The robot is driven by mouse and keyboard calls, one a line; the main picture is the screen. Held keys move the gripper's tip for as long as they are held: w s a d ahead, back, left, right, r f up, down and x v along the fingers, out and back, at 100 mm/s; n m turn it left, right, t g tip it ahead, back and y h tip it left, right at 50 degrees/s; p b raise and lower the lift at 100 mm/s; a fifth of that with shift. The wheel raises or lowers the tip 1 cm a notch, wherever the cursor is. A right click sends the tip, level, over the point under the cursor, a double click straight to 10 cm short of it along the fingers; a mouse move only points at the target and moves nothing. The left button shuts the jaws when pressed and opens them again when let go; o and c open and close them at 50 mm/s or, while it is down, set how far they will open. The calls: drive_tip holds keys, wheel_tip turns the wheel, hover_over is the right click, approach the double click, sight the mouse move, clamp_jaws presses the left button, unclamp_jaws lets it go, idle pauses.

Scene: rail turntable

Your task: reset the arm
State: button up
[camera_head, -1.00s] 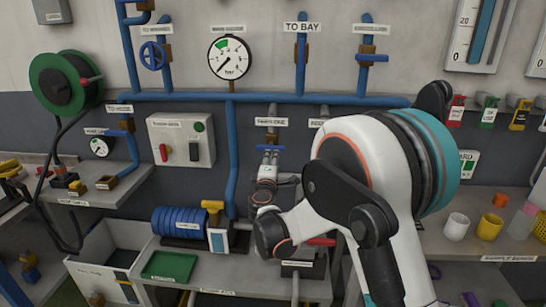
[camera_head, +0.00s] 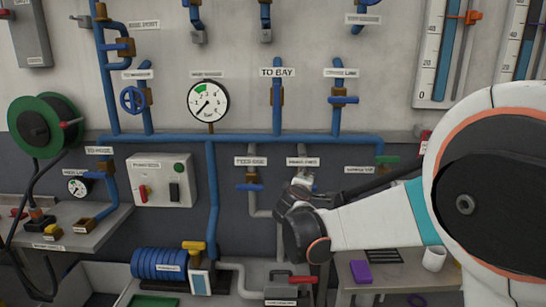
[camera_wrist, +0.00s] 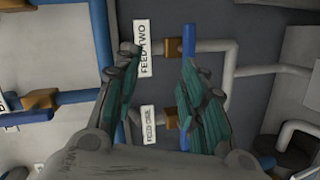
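My gripper (camera_wrist: 160,95) is open and empty in the wrist view, its two green-padded fingers wide apart. Beyond them are the label FEED TWO (camera_wrist: 144,48) and a blue lever (camera_wrist: 189,42) on a brass valve, set across its pipe. The label FEED ONE (camera_wrist: 149,125) shows between the fingers; its blue lever is partly hidden there by the right finger. In the head view my gripper (camera_head: 297,197) is in front of the second feed pipe, right of the feed-one lever (camera_head: 250,187). My arm hides part of the wall there. I cannot tell whether the gripper touches anything.
A pressure gauge (camera_head: 208,100) and blue pipes line the wall above. A bench below holds a blue coil (camera_head: 160,263) and a red-handled device (camera_head: 290,280). A purple block (camera_head: 361,272) and a white cup (camera_head: 434,257) stand at right. My arm fills the right side.

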drive_tip(key=s+d+r+m+g, duration=0.1)
drive_tip(key=s+d+m+g, duration=0.15)
drive_tip(key=s+d, duration=0.5)
drive_tip(key=s+d+r+m+g, duration=0.15)
drive_tip(key=s+d+m, duration=0.25)
drive_tip(key=s, duration=0.6)
drive_tip(key=s+f+m+g+y+b, duration=0.1)
drive_tip(key=s+f, duration=0.3)
drive_tip(key=s, duration=0.4)
drive_tip(key=s+a+f+m+g+y+b, duration=0.1)
drive_tip(key=s+f+m, duration=0.2)
drive_tip(key=s, duration=0.5)
drive_tip(key=s+a+f+m+g+y+b, duration=0.1)
drive_tip(key=s+f+m+b, duration=0.1)
drive_tip(key=s+f, duration=0.3)
drive_tip(key=s, duration=0.3)
drive_tip(key=shift+a+g+y, duration=0.25)
drive_tip(key=shift+g+y, duration=0.05)
drive_tip(key=shift+g, duration=0.1)
